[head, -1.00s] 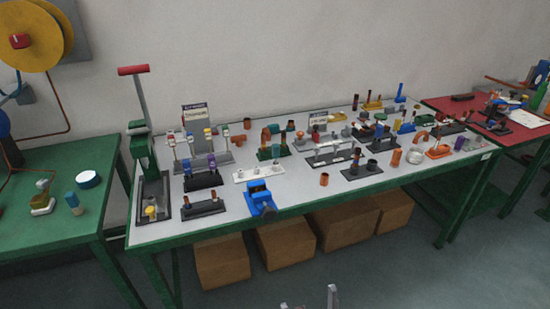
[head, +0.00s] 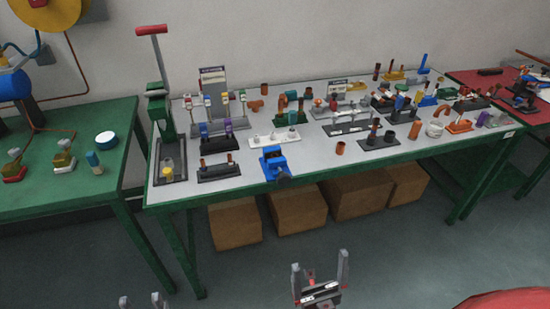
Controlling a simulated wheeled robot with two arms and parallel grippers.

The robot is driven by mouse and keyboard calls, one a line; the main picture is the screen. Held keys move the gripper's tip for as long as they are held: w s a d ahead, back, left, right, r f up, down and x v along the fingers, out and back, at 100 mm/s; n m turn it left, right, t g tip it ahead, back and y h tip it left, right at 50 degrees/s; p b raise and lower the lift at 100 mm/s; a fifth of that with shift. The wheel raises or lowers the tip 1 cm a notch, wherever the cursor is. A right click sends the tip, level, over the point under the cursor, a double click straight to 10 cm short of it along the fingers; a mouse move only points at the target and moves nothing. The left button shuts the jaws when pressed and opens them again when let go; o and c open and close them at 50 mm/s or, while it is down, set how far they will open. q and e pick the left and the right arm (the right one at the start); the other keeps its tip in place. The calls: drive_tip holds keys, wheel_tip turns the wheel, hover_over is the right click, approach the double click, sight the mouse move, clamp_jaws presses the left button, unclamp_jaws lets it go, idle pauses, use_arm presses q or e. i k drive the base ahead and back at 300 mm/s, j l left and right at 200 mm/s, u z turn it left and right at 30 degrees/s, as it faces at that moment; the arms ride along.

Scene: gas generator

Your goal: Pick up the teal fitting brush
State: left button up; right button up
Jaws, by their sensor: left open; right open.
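A small teal upright piece with a pale lower part (head: 93,160) stands on the left green table, next to a round white-and-blue roll (head: 106,139). It may be the teal fitting brush, but it is too small to be sure. Another small teal piece (head: 293,118) shows among the fittings on the long table. My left gripper (head: 141,300) shows only its fingertips at the bottom edge, apart and empty. My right gripper (head: 320,264) is open and empty, low in front of the long table. Neither gripper touches anything.
The long grey-topped table (head: 232,186) is crowded with racks and fittings. A blue vise (head: 272,163) sits at its front edge and a green press (head: 162,110) at its left end. Cardboard boxes (head: 235,224) stand beneath. The left green table (head: 60,185) has bare room in front.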

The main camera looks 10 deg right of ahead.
sight(293, 115)
drive_tip(key=i+j+z, duration=0.4)
drive_tip(key=j+z, duration=0.2)
drive_tip(key=i+j+z, duration=0.1)
drive_tip(key=j+z, duration=0.2)
drive_tip(key=j, duration=0.15)
